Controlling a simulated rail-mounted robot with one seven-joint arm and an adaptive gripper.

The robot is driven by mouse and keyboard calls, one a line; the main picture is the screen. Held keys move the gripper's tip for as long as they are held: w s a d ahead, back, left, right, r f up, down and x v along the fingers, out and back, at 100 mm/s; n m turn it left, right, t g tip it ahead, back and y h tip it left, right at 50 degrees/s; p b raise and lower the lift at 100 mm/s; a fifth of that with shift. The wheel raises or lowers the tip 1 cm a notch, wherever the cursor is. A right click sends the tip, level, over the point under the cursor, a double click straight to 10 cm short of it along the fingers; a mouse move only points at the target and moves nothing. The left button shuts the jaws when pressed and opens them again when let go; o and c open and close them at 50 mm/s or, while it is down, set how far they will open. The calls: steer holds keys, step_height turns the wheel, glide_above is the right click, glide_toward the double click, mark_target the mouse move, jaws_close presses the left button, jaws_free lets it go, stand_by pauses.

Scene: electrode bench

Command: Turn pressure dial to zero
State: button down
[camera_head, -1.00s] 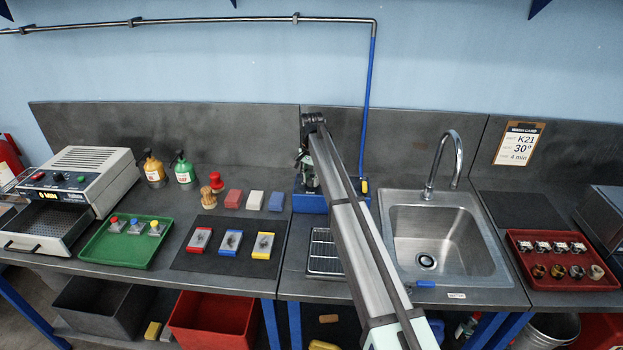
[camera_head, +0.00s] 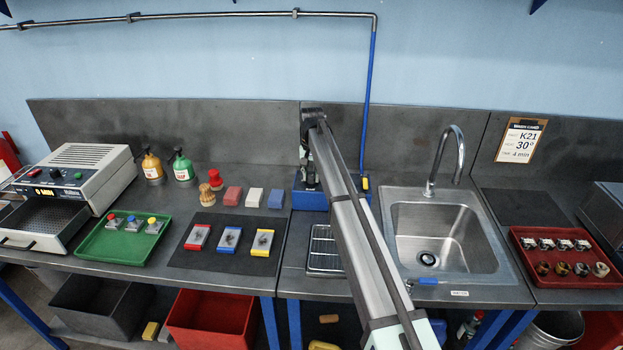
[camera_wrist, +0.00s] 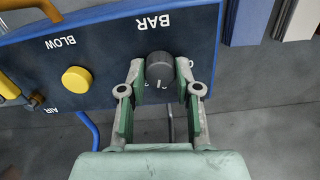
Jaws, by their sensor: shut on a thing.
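The pressure dial (camera_wrist: 160,73) is a dark ribbed knob under the word BAR on a blue panel (camera_wrist: 108,85) in the wrist view. My gripper (camera_wrist: 159,90) has its two green-padded fingers on either side of the dial, closed on its sides. In the head view the blue box (camera_head: 309,200) stands at the back, left of the sink.
A yellow BLOW button (camera_wrist: 77,80) and a yellow AIR fitting (camera_wrist: 12,90) with a blue hose sit on the same panel. A sink (camera_head: 470,262) is to the right of my arm. Sanding blocks (camera_head: 254,197) stand just left of the blue box.

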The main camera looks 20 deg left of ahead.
steer(key=n+b, duration=0.1)
steer(key=n, duration=0.3)
steer(key=shift+f+n+b, duration=0.15)
steer(key=shift+n+b, duration=0.15)
steer(key=shift+b, duration=0.1)
steer(key=n+b, duration=0.1)
steer(key=n, duration=0.3)
steer(key=shift+n, duration=0.3)
steer(key=n+b, duration=0.1)
steer(key=n, duration=0.3)
steer(key=shift+n, duration=0.3)
steer(key=shift+n+b, duration=0.6)
steer(key=shift+n, duration=1.7)
steer(key=c, duration=0.8)
jaws_free()
